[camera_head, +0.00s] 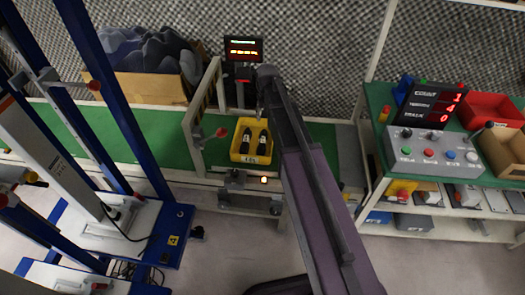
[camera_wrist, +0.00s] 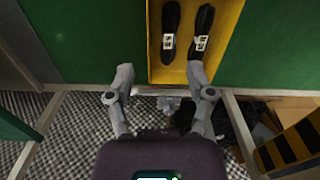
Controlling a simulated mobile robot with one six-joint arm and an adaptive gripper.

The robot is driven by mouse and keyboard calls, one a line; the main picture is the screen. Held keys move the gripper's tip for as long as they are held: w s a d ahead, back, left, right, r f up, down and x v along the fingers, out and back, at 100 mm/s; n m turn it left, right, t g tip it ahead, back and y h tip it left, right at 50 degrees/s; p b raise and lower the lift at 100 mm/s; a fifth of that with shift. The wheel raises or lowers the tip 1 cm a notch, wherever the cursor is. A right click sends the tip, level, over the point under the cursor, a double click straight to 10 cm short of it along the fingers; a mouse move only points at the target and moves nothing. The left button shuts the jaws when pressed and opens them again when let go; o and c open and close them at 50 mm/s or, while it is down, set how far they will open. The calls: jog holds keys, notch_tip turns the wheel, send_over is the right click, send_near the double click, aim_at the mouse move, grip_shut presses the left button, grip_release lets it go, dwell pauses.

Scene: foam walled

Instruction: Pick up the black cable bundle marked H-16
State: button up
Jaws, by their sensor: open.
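Two black cable bundles lie side by side in a yellow tray (camera_head: 236,148), one on the left (camera_head: 247,138) and one on the right (camera_head: 264,143). In the wrist view the left bundle (camera_wrist: 170,22) and the right bundle (camera_wrist: 204,22) each carry a small white label, too small to read, so I cannot tell which is H-16. The tray (camera_wrist: 228,30) is cut off at the top there. My gripper (camera_wrist: 161,76) is open and empty, its fingertips overlapping the tray's near edge in the picture. In the head view the gripper is small and mostly hidden by my arm.
The tray sits on a green conveyor (camera_head: 170,135) beneath a white frame (camera_head: 213,85). A display (camera_head: 243,48) stands behind. A button box (camera_head: 436,150), red bin (camera_head: 492,108) and cardboard box (camera_head: 503,150) occupy the right bench. Blue posts (camera_head: 110,95) stand left.

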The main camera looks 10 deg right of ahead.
jog(key=m+b, duration=0.1)
jog(key=b, duration=0.6)
send_over(262, 139)
notch_tip(262, 139, down, 8)
jog(key=shift+f, duration=0.25)
jog(key=shift+f, duration=0.1)
notch_tip(262, 139, down, 8)
jog(key=b, duration=0.8)
jog(key=shift+f, duration=0.2)
jog(key=shift+f+b, duration=0.15)
jog(key=shift+b, duration=0.25)
notch_tip(262, 139, down, 5)
jog(key=b, duration=0.5)
jog(key=shift+s, duration=0.15)
grip_shut()
